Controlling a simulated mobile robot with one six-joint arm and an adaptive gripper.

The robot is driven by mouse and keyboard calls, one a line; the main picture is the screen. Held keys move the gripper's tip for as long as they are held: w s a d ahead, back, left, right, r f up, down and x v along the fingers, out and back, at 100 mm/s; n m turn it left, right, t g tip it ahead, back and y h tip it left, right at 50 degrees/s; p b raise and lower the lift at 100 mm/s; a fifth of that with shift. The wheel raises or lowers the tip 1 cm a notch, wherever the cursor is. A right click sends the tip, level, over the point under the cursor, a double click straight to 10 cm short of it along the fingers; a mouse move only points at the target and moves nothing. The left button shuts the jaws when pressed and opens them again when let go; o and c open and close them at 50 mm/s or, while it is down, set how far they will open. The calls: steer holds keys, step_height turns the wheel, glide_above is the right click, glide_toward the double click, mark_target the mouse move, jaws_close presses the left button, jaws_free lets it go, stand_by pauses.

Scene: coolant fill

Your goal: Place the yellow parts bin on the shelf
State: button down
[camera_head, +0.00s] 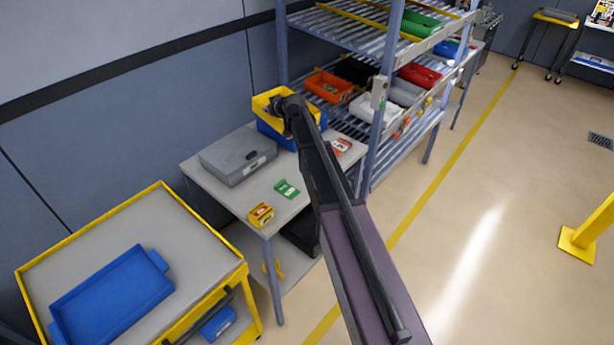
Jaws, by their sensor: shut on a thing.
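The yellow parts bin (262,101) is at the back of the grey table, directly above or inside a blue bin (272,132); I cannot tell whether the two touch. My gripper (279,104) is shut on the yellow parts bin at its right side. The gripper and arm hide part of both bins, and the fingertips are hard to make out. The shelf (345,35) is a metal rack with slatted levels to the right of the table. Its middle level holds several coloured bins.
On the table (215,181) are a grey case (238,156), a green packet (287,189), a yellow-red box (261,215) and a red-white item (341,146). A yellow-edged cart (186,236) stands front left.

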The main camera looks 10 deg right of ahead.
steer(key=s+d+f+b, duration=0.7)
steer(key=d+f, duration=0.1)
steer(key=d, duration=0.3)
steer(key=s+d+f+n+g+b, duration=0.1)
steer(key=s+d+f+b, duration=0.6)
steer(key=d, duration=0.4)
steer(key=shift+s+f+n, duration=0.3)
steer(key=shift+s+f, duration=0.1)
steer(key=shift+a, duration=0.15)
steer(key=b, duration=0.1)
glide_above(294, 185)
steer(key=d, duration=0.1)
steer(key=shift+s+d+f, duration=0.1)
steer(key=shift+d+f, duration=0.05)
steer(key=shift+f, duration=0.5)
steer(key=shift+a+f+b, duration=0.4)
steer(key=shift+a+b, duration=0.25)
steer(key=shift+f+b, duration=1.4)
steer(key=shift+f, duration=0.2)
